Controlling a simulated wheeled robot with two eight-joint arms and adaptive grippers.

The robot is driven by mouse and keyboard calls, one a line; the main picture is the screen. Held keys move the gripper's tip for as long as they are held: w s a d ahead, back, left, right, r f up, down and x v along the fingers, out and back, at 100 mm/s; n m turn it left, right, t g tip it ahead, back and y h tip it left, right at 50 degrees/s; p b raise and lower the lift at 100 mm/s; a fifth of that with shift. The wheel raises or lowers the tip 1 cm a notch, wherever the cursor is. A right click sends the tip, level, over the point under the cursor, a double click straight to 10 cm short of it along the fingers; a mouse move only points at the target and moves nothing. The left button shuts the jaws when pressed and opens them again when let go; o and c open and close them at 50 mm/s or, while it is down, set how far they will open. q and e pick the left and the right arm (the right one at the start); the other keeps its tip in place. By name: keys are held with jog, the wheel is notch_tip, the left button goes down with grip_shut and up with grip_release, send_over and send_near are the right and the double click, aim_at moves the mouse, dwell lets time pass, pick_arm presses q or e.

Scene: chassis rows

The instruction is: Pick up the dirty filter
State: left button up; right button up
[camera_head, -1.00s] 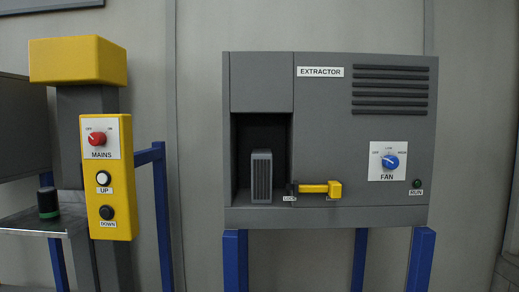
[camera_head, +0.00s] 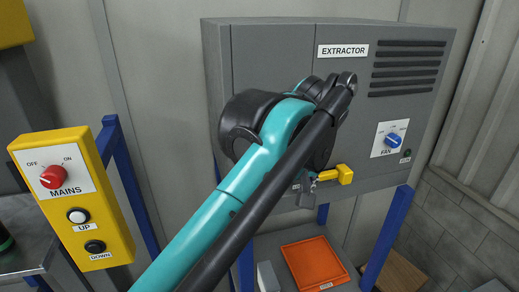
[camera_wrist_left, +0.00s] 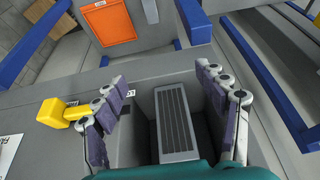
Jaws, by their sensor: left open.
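The filter (camera_wrist_left: 177,118), a grey upright block with a slatted face, stands in the open bay of the grey extractor (camera_head: 270,60). It shows in the left wrist view. In the head view my left arm hides the filter and most of the bay. My left gripper (camera_wrist_left: 162,78) is open in front of the bay, one finger toward each side of the filter, with visible gaps between. Its fingers do not appear to touch the filter. My right gripper is in neither view.
A yellow handle (camera_head: 338,174) sticks out beside the bay, close to a left gripper finger in the wrist view. An orange tray (camera_head: 314,262) lies below, with a pale block (camera_head: 267,276) beside it. Blue legs (camera_head: 388,235) support the extractor. A yellow control box (camera_head: 75,200) stands left.

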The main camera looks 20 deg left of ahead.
pick_arm(q)
jog(key=w+a, duration=0.1)
jog(key=w, duration=0.1)
jog(key=w+a+p, duration=0.1)
jog(key=w+a, duration=0.3)
jog(key=shift+w+r+p, duration=0.15)
jog(key=shift+w+p, duration=0.25)
jog(key=x, duration=0.3)
jog(key=shift+w+a+r, duration=0.15)
jog(key=shift+w+r, duration=0.05)
jog(key=shift+w, duration=0.05)
jog(key=shift+w+a+f, duration=0.15)
jog(key=shift+f, duration=0.25)
jog(key=c, duration=1.4)
